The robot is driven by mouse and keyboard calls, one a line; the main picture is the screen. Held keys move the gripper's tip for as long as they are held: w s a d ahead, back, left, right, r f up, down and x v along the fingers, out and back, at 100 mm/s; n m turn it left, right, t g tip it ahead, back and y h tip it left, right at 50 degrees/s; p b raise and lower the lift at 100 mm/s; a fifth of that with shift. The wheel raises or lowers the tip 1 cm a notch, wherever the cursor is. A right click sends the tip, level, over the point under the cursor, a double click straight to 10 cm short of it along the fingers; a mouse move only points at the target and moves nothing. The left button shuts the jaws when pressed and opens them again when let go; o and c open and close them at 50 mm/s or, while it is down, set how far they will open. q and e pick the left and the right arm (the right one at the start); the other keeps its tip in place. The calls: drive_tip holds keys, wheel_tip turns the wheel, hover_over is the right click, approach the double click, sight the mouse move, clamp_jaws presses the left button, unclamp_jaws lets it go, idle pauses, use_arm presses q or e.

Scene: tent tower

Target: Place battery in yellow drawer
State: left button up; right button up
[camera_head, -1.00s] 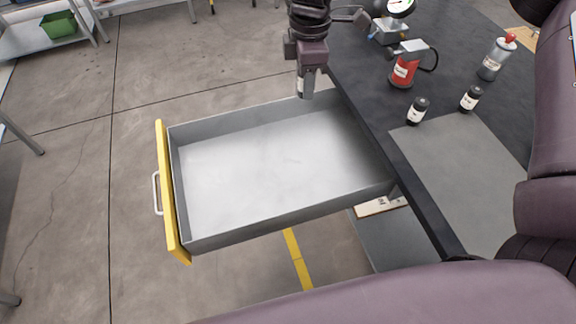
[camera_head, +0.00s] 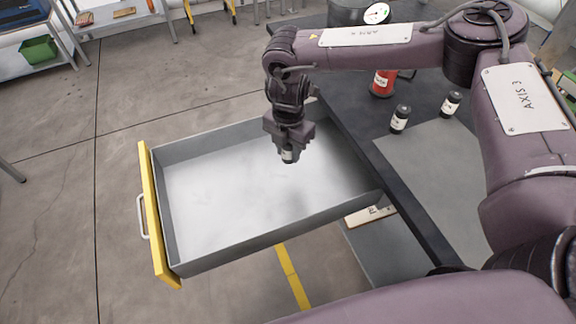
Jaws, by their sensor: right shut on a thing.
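My right gripper (camera_head: 288,146) points down over the drawer, above its right half. It is shut on a small dark battery with a pale label (camera_head: 288,156), whose lower end shows below the jaws. The yellow drawer (camera_head: 160,220) is pulled open, with a yellow front, a white handle and grey walls. Its light grey floor looks empty. Two more batteries stand upright on the dark table, one nearer (camera_head: 400,118) and one farther right (camera_head: 451,103). My left gripper is not in view.
The dark table (camera_head: 345,125) borders the drawer on the right, with a grey mat (camera_head: 430,165). A red can-like thing (camera_head: 382,84) and a gauge (camera_head: 376,14) stand at its back. A green bin (camera_head: 40,49) is on a far shelf. Floor left of the drawer is clear.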

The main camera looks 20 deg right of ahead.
sight(288, 176)
wheel_tip(288, 176, down, 8)
drive_tip(key=shift+r, duration=0.25)
drive_tip(key=o, duration=1)
drive_tip(key=shift+f, duration=0.15)
drive_tip(key=shift+r, duration=0.65)
wheel_tip(288, 176, up, 11)
drive_tip(key=shift+r+b, duration=0.1)
drive_tip(key=shift+b, duration=0.45)
